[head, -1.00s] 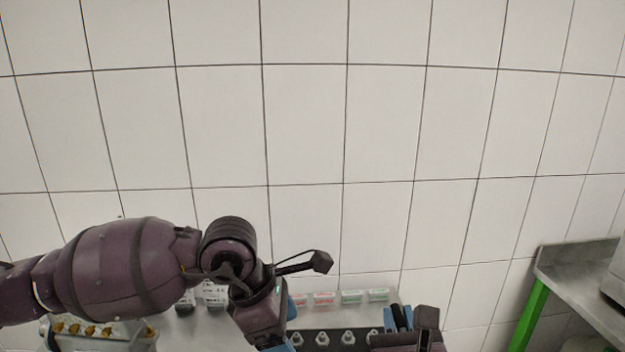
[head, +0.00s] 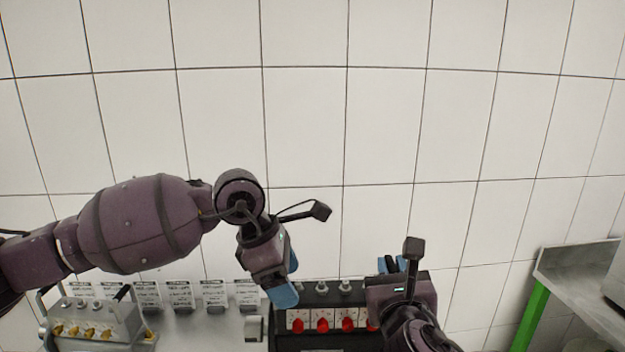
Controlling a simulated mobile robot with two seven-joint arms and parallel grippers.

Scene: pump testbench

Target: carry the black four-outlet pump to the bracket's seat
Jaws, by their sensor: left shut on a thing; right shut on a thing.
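The black four-outlet pump (head: 312,341) is at the bottom middle of the head view, cut off by the lower edge. Grey fittings show along its top, and white plates with red round parts show on its front. My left gripper (head: 284,294), with blue fingertips, is shut on the pump's left end. My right gripper (head: 388,266) is shut on its right end, and its dark body covers that end. The pump looks about level. I cannot make out the bracket's seat.
A silver unit with brass fittings (head: 92,328) stands at the lower left. Several white label cards (head: 180,295) line the back beside it. A small grey block (head: 253,329) is left of the pump. A metal table (head: 580,270) with a green leg is at the right. A tiled wall closes the back.

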